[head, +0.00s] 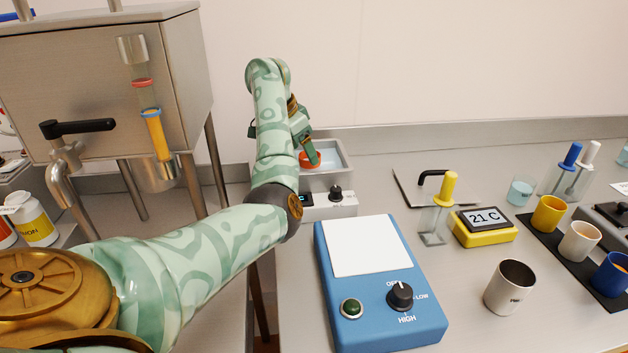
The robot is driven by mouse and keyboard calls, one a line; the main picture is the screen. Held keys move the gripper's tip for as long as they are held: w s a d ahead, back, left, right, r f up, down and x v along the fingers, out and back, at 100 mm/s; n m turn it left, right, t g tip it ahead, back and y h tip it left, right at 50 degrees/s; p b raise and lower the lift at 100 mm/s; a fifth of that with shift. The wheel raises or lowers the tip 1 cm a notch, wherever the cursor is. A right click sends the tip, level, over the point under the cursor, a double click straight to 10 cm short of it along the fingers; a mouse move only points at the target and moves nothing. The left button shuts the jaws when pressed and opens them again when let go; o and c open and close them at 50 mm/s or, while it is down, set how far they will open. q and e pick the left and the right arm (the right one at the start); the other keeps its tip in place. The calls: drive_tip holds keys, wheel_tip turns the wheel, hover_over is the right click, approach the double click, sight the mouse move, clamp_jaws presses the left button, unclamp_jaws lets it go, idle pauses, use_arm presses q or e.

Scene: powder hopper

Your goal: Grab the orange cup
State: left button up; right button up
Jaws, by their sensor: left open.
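An orange-red round thing (308,163), which looks like the orange cup, sits in the metal basin (343,158) at the back centre. My left gripper (313,152) is over the basin, open, with its fingers pointing down at the orange cup. A finger overlaps the cup in the picture. I cannot tell whether it touches the cup or stands inside or outside its rim. The gripper and arm hide part of the cup. My right gripper is not in view.
A blue stirrer-like box (370,293) with knobs stands in front of the basin. A yellow cup (548,213), a white cup (579,242) and a blue cup (611,273) stand on a black mat at right. A steel hopper (90,85) is at left.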

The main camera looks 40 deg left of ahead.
sight(310, 167)
use_arm(q)
drive_tip(key=b+x, duration=0.2)
drive_tip(key=x, duration=0.1)
drive_tip(key=w+b+x, duration=0.1)
drive_tip(key=b+x, duration=0.1)
drive_tip(key=x, duration=0.2)
drive_tip(key=shift+w+a, duration=0.1)
drive_tip(key=shift+a, duration=0.1)
drive_tip(key=shift+r, duration=0.25)
drive_tip(key=shift+c, duration=0.6)
drive_tip(key=c, duration=1)
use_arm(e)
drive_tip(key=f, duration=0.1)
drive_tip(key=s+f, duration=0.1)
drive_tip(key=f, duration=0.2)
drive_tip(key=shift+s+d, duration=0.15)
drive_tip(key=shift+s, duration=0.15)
